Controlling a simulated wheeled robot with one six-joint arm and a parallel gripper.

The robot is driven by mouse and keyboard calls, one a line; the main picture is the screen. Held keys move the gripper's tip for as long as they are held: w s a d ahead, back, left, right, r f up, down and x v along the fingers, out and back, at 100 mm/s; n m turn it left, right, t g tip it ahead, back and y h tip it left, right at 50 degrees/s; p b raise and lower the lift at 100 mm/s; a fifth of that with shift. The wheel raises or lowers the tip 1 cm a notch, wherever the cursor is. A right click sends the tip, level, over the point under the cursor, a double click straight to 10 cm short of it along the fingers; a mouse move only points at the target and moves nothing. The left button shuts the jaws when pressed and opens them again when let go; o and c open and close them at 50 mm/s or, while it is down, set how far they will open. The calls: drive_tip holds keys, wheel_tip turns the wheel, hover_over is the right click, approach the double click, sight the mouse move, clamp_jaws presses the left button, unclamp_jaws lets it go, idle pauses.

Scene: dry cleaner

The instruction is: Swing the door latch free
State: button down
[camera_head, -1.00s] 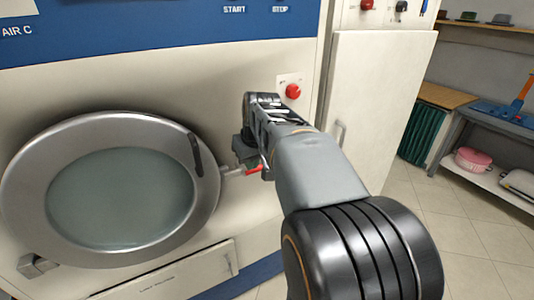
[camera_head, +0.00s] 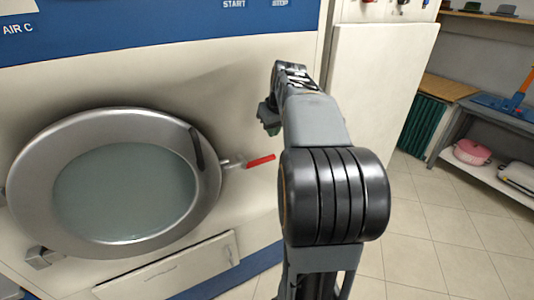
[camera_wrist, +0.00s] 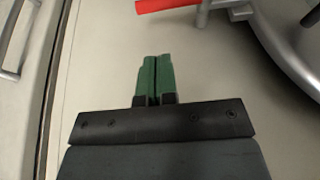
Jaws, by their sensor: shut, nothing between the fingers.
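The door latch has a red handle (camera_head: 262,160) on a metal pivot (camera_head: 233,163) at the right rim of the round door (camera_head: 207,205). The handle points right and slightly up. The door looks closed against the machine front. My gripper (camera_head: 268,126) is above the handle and apart from it. In the wrist view its green fingers (camera_wrist: 154,78) are shut together with nothing between them. The red handle (camera_wrist: 166,5) shows at the top edge there, cut off by the frame, with the grey door rim (camera_wrist: 285,50) to its right.
The cream machine front (camera_head: 90,80) surrounds the door, with a lower panel (camera_head: 170,272) beneath. A white cabinet (camera_head: 380,100) stands on the right, behind my arm. A shelf with a pink container (camera_head: 472,152) is farther right. The tiled floor between is clear.

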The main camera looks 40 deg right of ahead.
sight(265, 158)
drive_tip(key=x, duration=1.1)
drive_tip(key=shift+s+f+p, duration=0.2)
drive_tip(key=shift+f+p, duration=0.15)
drive_tip(key=shift+f, duration=0.05)
